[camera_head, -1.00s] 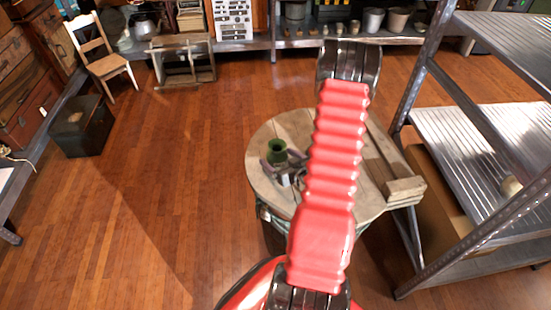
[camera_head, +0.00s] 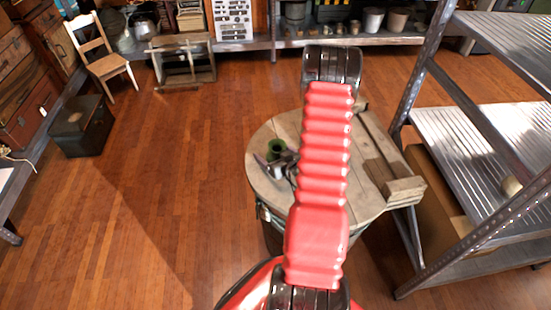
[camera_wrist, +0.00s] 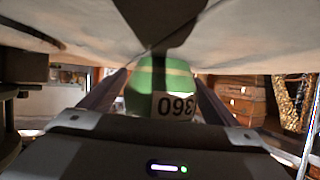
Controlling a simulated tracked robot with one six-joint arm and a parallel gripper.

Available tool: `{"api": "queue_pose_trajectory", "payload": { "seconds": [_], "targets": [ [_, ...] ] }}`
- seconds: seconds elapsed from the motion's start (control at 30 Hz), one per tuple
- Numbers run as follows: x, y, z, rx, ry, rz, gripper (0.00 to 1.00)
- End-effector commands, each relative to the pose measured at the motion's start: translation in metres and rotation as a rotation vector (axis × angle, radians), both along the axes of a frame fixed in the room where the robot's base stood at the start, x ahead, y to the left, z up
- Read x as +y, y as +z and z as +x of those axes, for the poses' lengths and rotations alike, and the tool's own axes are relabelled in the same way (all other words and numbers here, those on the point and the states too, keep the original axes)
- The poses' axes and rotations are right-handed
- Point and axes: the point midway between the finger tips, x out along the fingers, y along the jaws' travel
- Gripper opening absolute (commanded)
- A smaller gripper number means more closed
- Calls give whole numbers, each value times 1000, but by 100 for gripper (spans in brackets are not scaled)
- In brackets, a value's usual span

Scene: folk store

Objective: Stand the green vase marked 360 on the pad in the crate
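The green vase (camera_head: 276,146) stands on the left part of the round wooden table. In the wrist view the vase (camera_wrist: 148,80) shows upside down, its white label reading 360. My gripper (camera_head: 276,160) is low at the vase, with dark fingers spread on both sides of it. In the wrist view the fingers (camera_wrist: 161,76) flank the vase closely; contact is not clear. A low wooden crate (camera_head: 405,188) lies along the table's right side, partly behind my red arm.
The round table (camera_head: 262,190) has bare wood around the vase. A metal shelf rack (camera_head: 470,150) stands close on the right. A chair (camera_head: 103,60), a dark chest (camera_head: 80,125) and a wooden rack (camera_head: 182,62) are farther off. The floor at left is clear.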

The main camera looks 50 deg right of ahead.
Motion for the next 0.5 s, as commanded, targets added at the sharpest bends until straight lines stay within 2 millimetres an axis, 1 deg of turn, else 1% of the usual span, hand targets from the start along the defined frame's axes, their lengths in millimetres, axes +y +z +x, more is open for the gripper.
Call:
{"api": "queue_pose_trajectory", "payload": {
  "seconds": [0.03,0.07,0.5],
  "targets": [
    [0,0,0,0,0,0,80],
    [0,0,0,0,0,0,78],
    [0,0,0,0,0,0,47]
  ]
}}
